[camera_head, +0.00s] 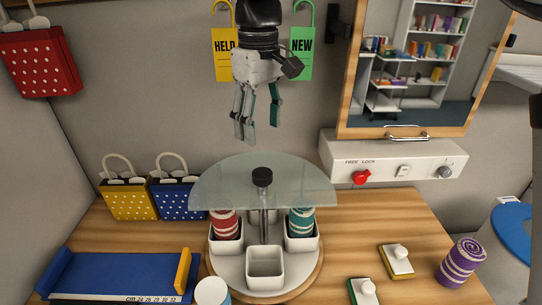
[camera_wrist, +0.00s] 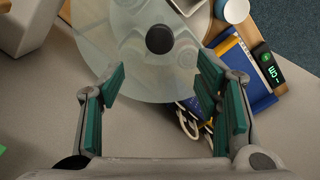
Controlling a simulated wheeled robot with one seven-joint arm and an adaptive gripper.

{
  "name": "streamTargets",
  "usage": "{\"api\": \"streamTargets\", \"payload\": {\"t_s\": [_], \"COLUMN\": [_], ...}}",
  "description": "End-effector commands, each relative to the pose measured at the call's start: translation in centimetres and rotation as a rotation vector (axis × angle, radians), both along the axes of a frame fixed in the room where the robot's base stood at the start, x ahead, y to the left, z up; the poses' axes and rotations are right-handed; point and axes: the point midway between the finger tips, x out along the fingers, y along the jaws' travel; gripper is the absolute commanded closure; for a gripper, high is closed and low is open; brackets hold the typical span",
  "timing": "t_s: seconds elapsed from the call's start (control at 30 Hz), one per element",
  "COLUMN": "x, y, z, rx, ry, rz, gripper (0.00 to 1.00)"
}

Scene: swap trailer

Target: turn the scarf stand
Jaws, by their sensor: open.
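The scarf stand is a round turntable (camera_head: 290,288) on the wooden table, with a black-knobbed post (camera_head: 262,177) and a clear glass half-disc (camera_head: 300,178) over its back part. White square cups stand on it: the front cup (camera_head: 265,268) is empty, the left one holds a red striped roll (camera_head: 224,222), the right one a teal striped roll (camera_head: 301,221). A cup behind the post is partly hidden. My gripper (camera_head: 258,128) is open and empty, above and behind the stand, pointing down. In the wrist view the black knob (camera_wrist: 159,39) and glass show ahead of the open fingers (camera_wrist: 158,95).
Yellow (camera_head: 128,198) and blue (camera_head: 178,194) bags stand behind left. A blue measuring tray (camera_head: 115,277) lies front left, beside a white cylinder (camera_head: 213,292). A control box (camera_head: 390,160) with a red knob is on the wall. A purple roll (camera_head: 461,262) stands at right.

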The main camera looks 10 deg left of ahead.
Motion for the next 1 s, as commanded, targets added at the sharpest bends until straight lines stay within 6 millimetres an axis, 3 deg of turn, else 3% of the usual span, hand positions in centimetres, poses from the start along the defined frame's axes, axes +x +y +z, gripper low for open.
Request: {"api": "streamTargets", "payload": {"t_s": [0.5,0.7,1.0], "x": [-0.1,0.0,0.0], "y": [-0.1,-0.1,-0.1], "z": [-9.5,-11.2,-11.5], "rx": [-0.002,-0.001,0.000], "ry": [0.001,0.000,-0.001], "rz": [-0.001,-0.001,-0.001], "gripper": [0.42,0.42,0.42]}}
